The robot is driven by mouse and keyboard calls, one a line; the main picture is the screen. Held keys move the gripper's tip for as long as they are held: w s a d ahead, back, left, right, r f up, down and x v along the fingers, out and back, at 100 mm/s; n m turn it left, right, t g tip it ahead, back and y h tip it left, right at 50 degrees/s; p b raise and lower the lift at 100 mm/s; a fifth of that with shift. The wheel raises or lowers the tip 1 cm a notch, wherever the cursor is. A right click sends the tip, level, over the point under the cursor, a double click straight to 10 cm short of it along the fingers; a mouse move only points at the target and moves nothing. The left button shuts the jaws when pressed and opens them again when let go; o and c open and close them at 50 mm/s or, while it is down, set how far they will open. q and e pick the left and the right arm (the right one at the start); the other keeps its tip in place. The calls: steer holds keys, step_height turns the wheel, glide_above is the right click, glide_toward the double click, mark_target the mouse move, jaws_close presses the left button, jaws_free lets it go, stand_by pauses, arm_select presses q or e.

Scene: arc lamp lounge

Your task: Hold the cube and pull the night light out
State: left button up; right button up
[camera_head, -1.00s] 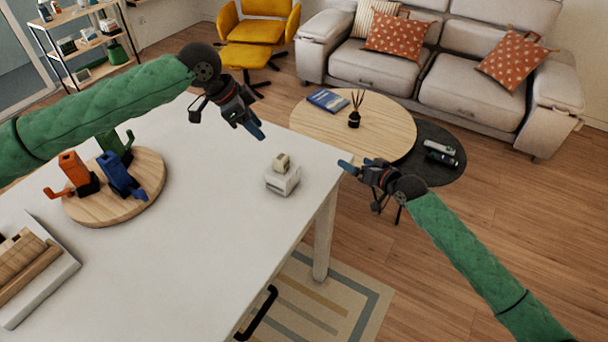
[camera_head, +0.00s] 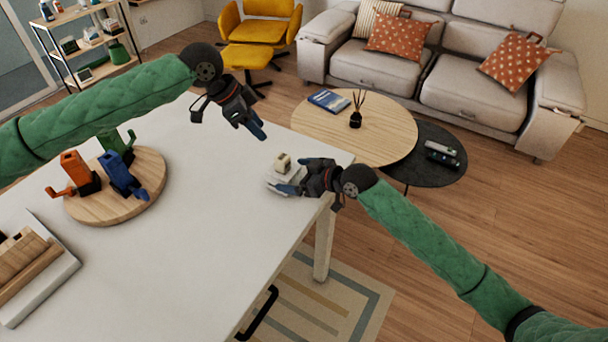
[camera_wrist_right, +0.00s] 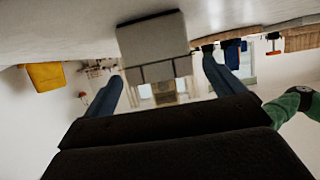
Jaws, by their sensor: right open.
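The white cube (camera_head: 272,179) stands on the white table near its right edge, with the small beige night light (camera_head: 283,162) in its top. My right gripper (camera_head: 297,177) is at the cube's right side, open, and covers part of it. In the right wrist view the grey-looking cube (camera_wrist_right: 152,35) lies ahead, between the two blue fingertips (camera_wrist_right: 162,68). The beige night light (camera_wrist_right: 165,88) shows there too. I cannot tell whether the fingers touch the cube. My left gripper (camera_head: 257,131) hangs above the table, behind and left of the cube, with nothing seen in it; its opening is unclear.
A round wooden board (camera_head: 110,207) with orange, blue and green figures stands left on the table (camera_head: 200,260). A tray of wooden blocks (camera_head: 48,285) is at the front left. The table's middle is clear. A round coffee table (camera_head: 385,135) stands beyond.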

mark_target(288, 173)
steer(key=shift+x, duration=2.4)
steer(key=c, duration=1.3)
